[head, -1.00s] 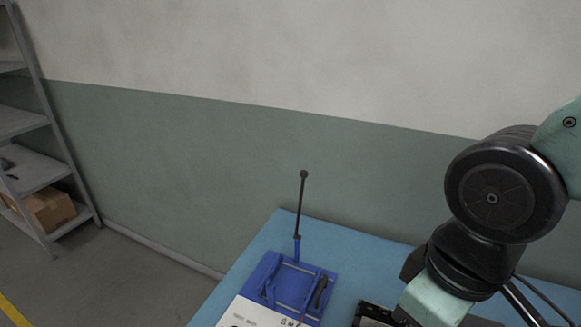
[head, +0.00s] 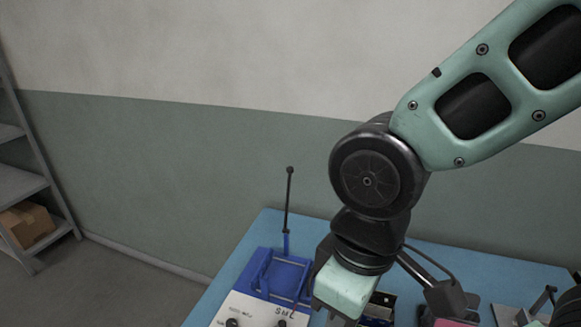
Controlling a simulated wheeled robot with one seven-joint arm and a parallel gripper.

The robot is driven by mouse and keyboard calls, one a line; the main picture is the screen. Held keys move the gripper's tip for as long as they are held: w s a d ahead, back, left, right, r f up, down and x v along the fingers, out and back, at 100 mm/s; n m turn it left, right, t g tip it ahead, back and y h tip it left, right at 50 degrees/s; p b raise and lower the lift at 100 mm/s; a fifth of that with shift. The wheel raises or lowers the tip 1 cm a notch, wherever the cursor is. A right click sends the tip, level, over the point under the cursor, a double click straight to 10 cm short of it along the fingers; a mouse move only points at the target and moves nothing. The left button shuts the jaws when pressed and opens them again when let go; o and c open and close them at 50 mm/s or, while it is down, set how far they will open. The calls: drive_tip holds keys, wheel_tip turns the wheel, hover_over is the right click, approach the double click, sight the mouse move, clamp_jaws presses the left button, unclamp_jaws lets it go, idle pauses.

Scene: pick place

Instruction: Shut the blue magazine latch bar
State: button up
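A blue magazine fixture (head: 262,283) stands on the blue table, left of my arm. The latch bar (head: 289,200) stands upright at its back edge, with a blue lower end, a dark rod and a black knob on top. It is swung up, clear of the fixture. The right side of the fixture is partly hidden by my wrist. The end of my arm comes down just right of the fixture and points toward the bottom of the picture. My gripper's fingers do not show.
A white panel (head: 262,309) with printed letters and black knobs adjoins the fixture's front. A dark box (head: 380,304) stands right of my wrist. Grey metal hardware (head: 515,314) lies at the lower right. The blue table (head: 230,262) is bare left of the fixture.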

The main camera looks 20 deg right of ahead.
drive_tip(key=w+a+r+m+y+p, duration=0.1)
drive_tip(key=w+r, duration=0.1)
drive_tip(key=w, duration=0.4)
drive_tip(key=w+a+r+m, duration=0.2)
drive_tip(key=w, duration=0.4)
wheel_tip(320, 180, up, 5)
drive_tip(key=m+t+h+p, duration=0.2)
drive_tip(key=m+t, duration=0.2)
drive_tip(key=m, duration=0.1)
hover_over(290, 167)
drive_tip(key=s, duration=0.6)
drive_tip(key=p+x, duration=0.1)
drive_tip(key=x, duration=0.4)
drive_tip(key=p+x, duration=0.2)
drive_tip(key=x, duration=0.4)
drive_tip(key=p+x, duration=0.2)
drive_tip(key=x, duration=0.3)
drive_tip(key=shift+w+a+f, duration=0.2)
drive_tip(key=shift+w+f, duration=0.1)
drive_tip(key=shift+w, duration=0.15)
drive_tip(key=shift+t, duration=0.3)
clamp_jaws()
